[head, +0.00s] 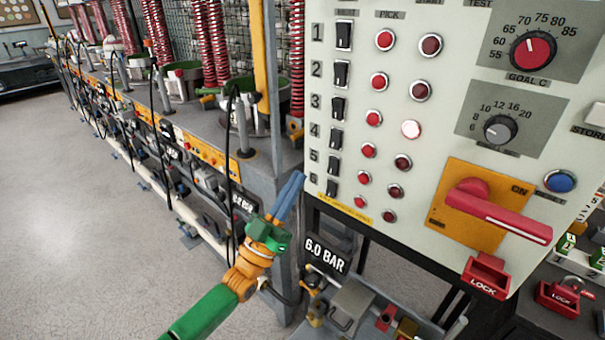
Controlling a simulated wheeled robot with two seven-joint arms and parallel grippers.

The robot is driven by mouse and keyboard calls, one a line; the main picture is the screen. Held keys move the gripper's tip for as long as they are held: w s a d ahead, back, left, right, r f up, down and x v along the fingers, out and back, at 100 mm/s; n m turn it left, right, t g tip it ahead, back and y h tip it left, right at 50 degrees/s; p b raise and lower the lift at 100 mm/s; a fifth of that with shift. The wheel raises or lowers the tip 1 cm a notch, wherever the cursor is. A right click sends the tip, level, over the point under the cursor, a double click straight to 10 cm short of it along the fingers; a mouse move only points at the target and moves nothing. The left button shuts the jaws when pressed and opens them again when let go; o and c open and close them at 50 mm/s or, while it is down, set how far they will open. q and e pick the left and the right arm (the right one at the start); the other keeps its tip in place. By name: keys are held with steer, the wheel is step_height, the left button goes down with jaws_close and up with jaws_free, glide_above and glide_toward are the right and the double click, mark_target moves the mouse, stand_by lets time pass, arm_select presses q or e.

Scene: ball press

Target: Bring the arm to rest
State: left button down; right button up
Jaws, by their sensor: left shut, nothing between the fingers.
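My left gripper (287,197) is in the head view at the lower middle, on a green and orange arm that comes in from the bottom. Its blue fingers are together and point up and to the right, with nothing between them. The fingertips appear close to the lower left edge of the control panel (460,120); I cannot tell whether they touch it. My right gripper is not in view.
The panel carries black switches, red buttons, one lit white lamp (411,129), two dials and a red lever (497,212). A press bench (190,125) with red springs runs along the left. A 6.0 BAR display (325,255) hangs below. Open floor (80,230) lies at left.

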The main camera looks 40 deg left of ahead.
arm_select(q)
steer(key=shift+f, duration=0.15)
steer(key=shift+s, duration=0.1)
steer(key=f+g+y, duration=0.1)
steer(key=f+g, duration=0.3)
steer(key=f, duration=0.7)
steer(key=s+d+f+g+y, duration=0.1)
steer(key=f+g, duration=0.3)
steer(key=f, duration=0.7)
steer(key=s+f+n+g+y, duration=0.1)
steer(key=f+g, duration=0.2)
steer(key=f, duration=0.8)
steer(key=shift+d+g, duration=0.3)
steer(key=shift+g, duration=0.1)
steer(key=s+d+f+g, duration=0.4)
steer(key=s+f+g, duration=0.2)
steer(key=s+f, duration=0.65)
steer(key=s+d+f+m+g, duration=0.1)
steer(key=s+d+f+g, duration=0.1)
steer(key=s+f, duration=0.3)
steer(key=s+d+f+m+g, duration=0.1)
steer(key=s+d+f+g, duration=0.2)
steer(key=s, duration=1.1)
steer(key=f+g, duration=0.1)
steer(key=g, duration=0.1)
steer(key=shift+s+f+m+g+h, duration=0.2)
steer(key=shift+f+m+g+h, duration=0.1)
steer(key=shift+f, duration=0.05)
